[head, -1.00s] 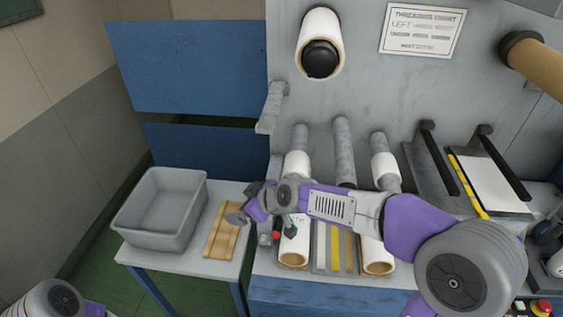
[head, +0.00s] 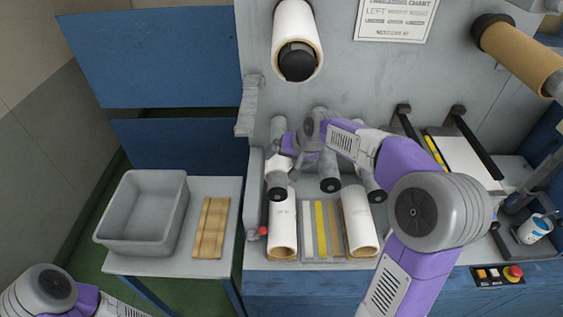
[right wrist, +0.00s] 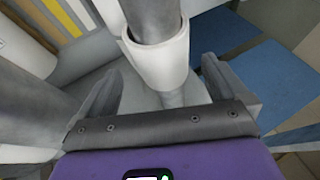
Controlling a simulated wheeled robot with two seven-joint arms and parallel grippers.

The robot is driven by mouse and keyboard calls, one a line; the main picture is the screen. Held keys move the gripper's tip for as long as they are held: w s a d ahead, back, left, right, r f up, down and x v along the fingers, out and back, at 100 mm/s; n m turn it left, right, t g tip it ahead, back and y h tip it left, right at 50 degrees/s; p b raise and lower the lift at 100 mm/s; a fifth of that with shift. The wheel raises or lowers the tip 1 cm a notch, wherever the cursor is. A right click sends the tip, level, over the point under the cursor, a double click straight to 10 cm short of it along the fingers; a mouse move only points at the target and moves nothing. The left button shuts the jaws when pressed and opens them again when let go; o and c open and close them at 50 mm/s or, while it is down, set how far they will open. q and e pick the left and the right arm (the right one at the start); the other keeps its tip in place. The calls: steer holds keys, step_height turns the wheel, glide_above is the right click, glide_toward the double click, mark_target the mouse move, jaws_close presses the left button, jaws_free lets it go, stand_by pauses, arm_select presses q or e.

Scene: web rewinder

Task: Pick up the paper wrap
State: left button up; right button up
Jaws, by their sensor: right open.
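The paper wrap (right wrist: 172,62) is a white sleeve around a grey bar in the right wrist view. My right gripper (right wrist: 160,78) is open, with one finger on each side of the wrap; a gap shows beside it and I see no clear grip. In the head view my right gripper (head: 281,160) is at the left one of the grey bars jutting from the machine, and it partly hides the wrap there. My left gripper is out of view; only my left arm shows at the lower left.
Two white rolls (head: 283,228) (head: 358,222) lie on the bench with colored strips (head: 322,230) between them. A grey bin (head: 140,215) and a wooden block (head: 210,228) stand on the left side table. Other bars stand close to the right.

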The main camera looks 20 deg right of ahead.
steer(key=x, duration=0.7)
steer(key=shift+w, duration=0.1)
steer(key=c, duration=0.8)
